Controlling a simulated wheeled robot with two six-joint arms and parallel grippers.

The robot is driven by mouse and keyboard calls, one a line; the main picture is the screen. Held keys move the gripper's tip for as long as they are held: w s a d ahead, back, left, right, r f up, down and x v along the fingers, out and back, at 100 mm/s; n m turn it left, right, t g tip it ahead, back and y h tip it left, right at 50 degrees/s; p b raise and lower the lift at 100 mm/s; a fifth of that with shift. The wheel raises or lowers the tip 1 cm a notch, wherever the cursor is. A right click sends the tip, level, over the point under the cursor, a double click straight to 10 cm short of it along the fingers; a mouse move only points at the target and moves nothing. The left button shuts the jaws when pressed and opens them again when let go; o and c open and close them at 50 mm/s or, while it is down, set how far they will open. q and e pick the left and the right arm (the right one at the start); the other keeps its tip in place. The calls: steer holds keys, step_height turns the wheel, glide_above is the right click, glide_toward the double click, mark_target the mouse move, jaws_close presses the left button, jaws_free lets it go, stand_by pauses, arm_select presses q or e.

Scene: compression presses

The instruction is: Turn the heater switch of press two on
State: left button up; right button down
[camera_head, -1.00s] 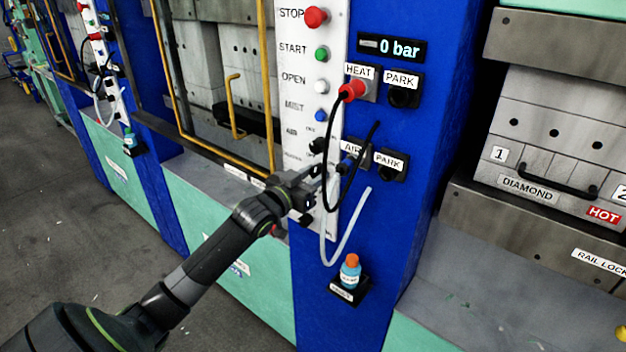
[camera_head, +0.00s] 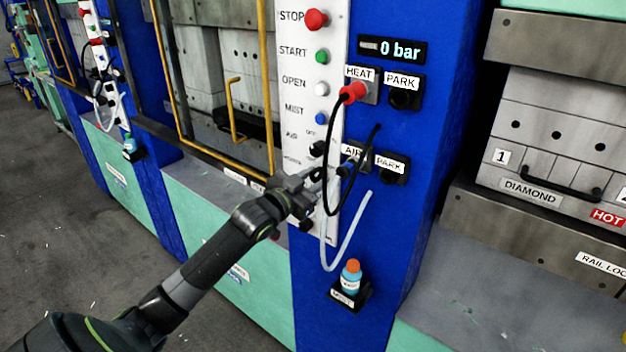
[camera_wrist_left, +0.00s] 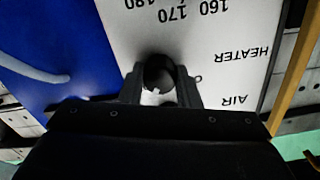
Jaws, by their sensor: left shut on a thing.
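The heater switch (camera_wrist_left: 158,70) is a round black knob with a pale mark, in line with the HEATER label (camera_wrist_left: 243,53) in the left wrist view, which shows the panel upside down. My left gripper (camera_wrist_left: 160,82) has a finger on each side of the knob and is shut on it. In the head view my left gripper (camera_head: 314,184) is at the lower part of the white control panel (camera_head: 338,40), and it hides the heater switch there. Which position the switch is in, I cannot tell for sure. My right gripper is not in view.
A black cable loop (camera_head: 333,150) hangs from the red HEAT plug (camera_head: 352,92) close to my gripper. A pale hose (camera_head: 350,240) hangs just right of it. A bottle (camera_head: 350,277) sits in a holder below. A yellow guard frame (camera_head: 267,80) stands left of the panel.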

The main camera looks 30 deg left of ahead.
arm_select(q)
steer(key=o, duration=1)
steer(key=shift+s+f, duration=0.1)
steer(key=shift+s, duration=0.2)
steer(key=shift+s+a+p, duration=0.15)
steer(key=shift+s+a, duration=0.1)
steer(key=shift+s, duration=2.55)
steer(key=shift+s+a+p, duration=0.2)
steer(key=shift+s, duration=2.6)
steer(key=shift+s+a+p, duration=0.15)
steer(key=shift+s+a, duration=0.1)
steer(key=shift+s, duration=2.55)
